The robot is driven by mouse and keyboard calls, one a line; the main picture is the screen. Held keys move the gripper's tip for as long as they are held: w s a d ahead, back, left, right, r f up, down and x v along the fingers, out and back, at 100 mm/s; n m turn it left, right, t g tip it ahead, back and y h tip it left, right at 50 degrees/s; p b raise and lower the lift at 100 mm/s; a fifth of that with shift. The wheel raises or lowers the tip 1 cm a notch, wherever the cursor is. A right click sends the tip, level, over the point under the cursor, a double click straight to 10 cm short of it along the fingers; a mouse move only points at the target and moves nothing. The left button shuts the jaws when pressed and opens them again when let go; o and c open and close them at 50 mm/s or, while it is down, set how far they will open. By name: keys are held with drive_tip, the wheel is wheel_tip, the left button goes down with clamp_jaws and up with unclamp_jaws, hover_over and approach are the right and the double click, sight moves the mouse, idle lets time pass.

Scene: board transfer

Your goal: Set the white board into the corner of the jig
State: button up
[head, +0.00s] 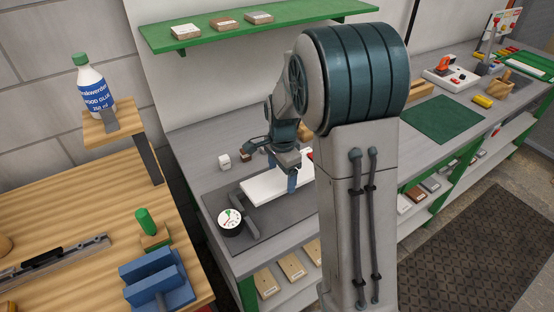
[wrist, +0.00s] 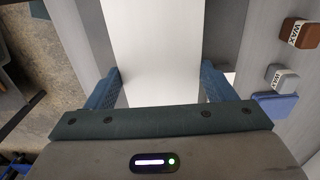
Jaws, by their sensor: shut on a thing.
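The white board (head: 262,188) is a flat pale slab above or on the dark grey mat (head: 272,228) on the bench. My gripper (head: 283,170) is shut across the board, with one blue finger showing on its near side. In the wrist view the board (wrist: 155,45) runs away from me between the two blue fingers of my gripper (wrist: 160,88). A grey angled bar (head: 249,216) lies at the board's left end and looks like the jig's corner. I cannot tell whether the board touches it or the mat. My arm hides the board's right part.
A green shelf (head: 215,34) hangs above. A green mat (head: 442,119) lies farther right.

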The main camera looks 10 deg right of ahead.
drive_tip(key=shift+s+f+b, duration=0.1)
drive_tip(key=shift+f+b, duration=0.3)
drive_tip(key=shift+f, duration=0.05)
drive_tip(key=shift+f+b, duration=1.65)
drive_tip(key=shift+f, duration=0.7)
